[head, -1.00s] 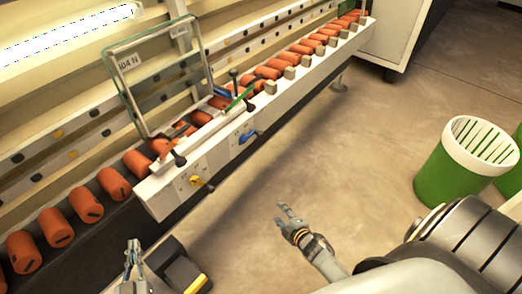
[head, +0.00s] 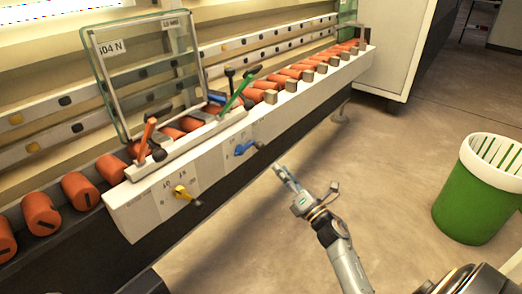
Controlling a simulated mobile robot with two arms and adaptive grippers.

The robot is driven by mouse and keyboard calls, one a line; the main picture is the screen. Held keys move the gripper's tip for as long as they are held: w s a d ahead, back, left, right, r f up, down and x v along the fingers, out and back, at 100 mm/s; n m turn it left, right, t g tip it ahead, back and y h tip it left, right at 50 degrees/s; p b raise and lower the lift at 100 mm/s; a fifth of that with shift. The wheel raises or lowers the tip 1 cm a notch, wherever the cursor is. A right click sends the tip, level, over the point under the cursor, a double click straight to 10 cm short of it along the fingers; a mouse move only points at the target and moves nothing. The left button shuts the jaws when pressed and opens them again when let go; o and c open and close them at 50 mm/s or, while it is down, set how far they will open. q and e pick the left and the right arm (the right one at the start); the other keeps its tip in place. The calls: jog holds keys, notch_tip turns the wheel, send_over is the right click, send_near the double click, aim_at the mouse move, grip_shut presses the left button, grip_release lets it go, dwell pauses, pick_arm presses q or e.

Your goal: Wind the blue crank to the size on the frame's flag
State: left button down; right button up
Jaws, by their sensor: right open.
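The blue crank (head: 244,148) sits on the front of the white control panel (head: 140,212), with a grey knob at its right end. Small scale marks beside it are too small to read. The glass frame (head: 150,68) stands upright above the panel. It bears a label (head: 110,47) that seems to read "304 N", cut at its left, and a smaller label (head: 171,20) that I cannot read clearly. My right gripper (head: 279,170) is open and empty, just right of and below the blue crank, apart from it. My left gripper is out of view.
A yellow crank (head: 184,194) is on the panel to the left. An orange lever (head: 145,136) and a green lever (head: 238,90) rise above it. Orange rollers (head: 80,190) line the conveyor. A green bin (head: 478,195) stands on the right; the floor between is clear.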

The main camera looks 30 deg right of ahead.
aim_at(263, 148)
jog(key=b+x, duration=0.2)
jog(key=x, duration=0.9)
jog(key=shift+w, duration=0.45)
grip_shut()
